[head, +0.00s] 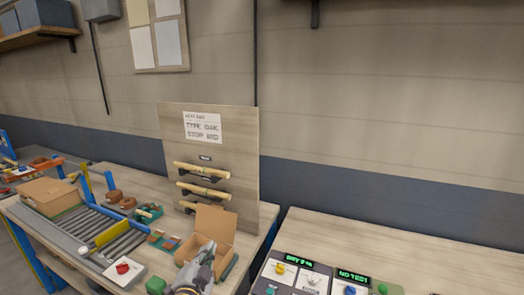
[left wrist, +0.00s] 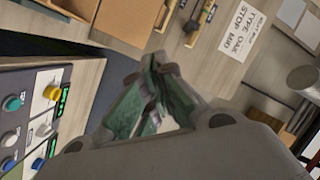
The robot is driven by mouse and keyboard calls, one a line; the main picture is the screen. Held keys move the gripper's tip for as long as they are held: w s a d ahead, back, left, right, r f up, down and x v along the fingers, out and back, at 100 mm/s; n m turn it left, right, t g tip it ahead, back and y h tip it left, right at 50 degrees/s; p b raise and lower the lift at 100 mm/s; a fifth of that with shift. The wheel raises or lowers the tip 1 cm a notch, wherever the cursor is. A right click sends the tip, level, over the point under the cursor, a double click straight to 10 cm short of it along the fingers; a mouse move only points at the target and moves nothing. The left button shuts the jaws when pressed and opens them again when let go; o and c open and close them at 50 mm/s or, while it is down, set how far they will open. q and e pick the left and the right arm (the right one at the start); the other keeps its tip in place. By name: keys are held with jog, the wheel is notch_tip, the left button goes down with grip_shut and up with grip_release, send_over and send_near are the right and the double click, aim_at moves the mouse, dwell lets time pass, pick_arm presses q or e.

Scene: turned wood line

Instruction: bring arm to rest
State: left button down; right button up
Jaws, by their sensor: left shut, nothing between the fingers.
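My left gripper (head: 207,252) shows at the bottom centre of the head view, in front of an open cardboard box (head: 222,222) on the wooden bench. In the left wrist view the fingers of my left gripper (left wrist: 163,62) meet at their tips with nothing between them. The open box also shows at the top of the left wrist view (left wrist: 128,22). My right gripper is in neither view.
An upright board (head: 240,150) with a paper sign and several turned wood pieces (head: 200,170) stands behind. A roller conveyor (head: 95,232) lies left. Control panels (head: 300,275) with knobs stand right. The right table (head: 400,245) is mostly clear behind them.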

pick_arm(q)
jog(key=s+a+f+n+g+y, duration=0.2)
jog(key=s+a+f+n+g, duration=0.45)
jog(key=s+f, duration=0.35)
jog(key=s+f+n+g+h, duration=0.1)
jog(key=s+f+g, duration=0.3)
jog(key=s, duration=0.3)
jog(key=s+f+n+g, duration=0.1)
jog(key=s+f+g, duration=0.2)
jog(key=s+f, duration=0.35)
jog(key=s+f+g, duration=0.1)
jog(key=s+f, duration=0.1)
jog(key=f, duration=1.4)
jog(key=s+f+g, duration=0.1)
jog(key=s+f, duration=0.1)
jog(key=f, duration=1.3)
jog(key=s+a+f, duration=0.3)
jog(key=s+f, duration=1.7)
jog(key=s, duration=0.2)
jog(key=shift+a+g, duration=0.2)
jog(key=shift+g, duration=0.15)
